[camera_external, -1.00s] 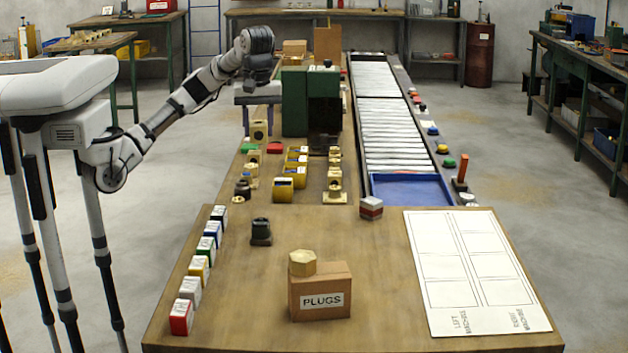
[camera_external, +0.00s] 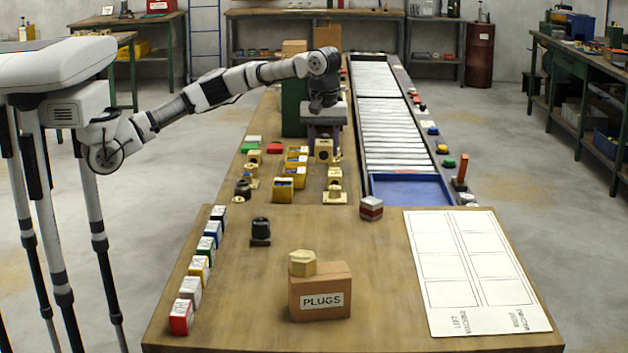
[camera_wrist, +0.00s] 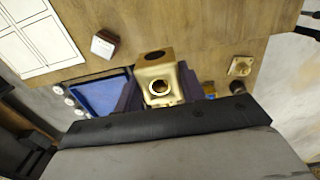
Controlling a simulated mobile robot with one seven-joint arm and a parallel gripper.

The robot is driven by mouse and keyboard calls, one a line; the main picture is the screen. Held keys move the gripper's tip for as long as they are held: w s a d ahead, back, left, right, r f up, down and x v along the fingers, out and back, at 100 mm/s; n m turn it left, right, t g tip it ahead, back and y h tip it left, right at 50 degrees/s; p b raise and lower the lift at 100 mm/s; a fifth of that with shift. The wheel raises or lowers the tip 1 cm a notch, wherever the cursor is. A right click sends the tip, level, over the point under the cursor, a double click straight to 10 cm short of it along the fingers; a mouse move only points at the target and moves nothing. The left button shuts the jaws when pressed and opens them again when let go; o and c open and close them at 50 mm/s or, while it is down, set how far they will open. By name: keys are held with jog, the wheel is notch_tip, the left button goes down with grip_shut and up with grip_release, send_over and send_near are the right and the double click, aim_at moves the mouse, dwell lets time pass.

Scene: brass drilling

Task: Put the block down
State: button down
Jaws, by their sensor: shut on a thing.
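The brass block (camera_external: 323,155), a squared golden piece with a round hole in its face, is between the fingers of my gripper (camera_external: 324,142). In the wrist view the block (camera_wrist: 160,72) shows a dark bore on one side and a bright-rimmed hole on another. The dark fingers of my gripper (camera_wrist: 157,94) are shut on it from both sides. My gripper points down over the far part of the bench, left of the conveyor. I cannot tell whether the block's underside touches anything.
A blue tray (camera_external: 410,188) ends the conveyor (camera_external: 390,120) on the right. Yellow bins (camera_external: 284,190) and a brass fitting (camera_external: 335,192) stand nearer on the bench. A green machine (camera_external: 293,105) is behind my gripper. A red-and-white block (camera_external: 371,208) and white sheet (camera_external: 465,270) lie nearer right.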

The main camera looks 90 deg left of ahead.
notch_tip(320, 180, down, 14)
jog(key=shift+p, duration=0.8)
jog(key=shift+f, duration=0.1)
jog(key=c, duration=0.8)
grip_release()
jog(key=shift+f, duration=0.1)
jog(key=shift+c, duration=0.2)
notch_tip(320, 180, up, 12)
jog(key=shift+r+b, duration=0.2)
jog(key=shift+b, duration=0.5)
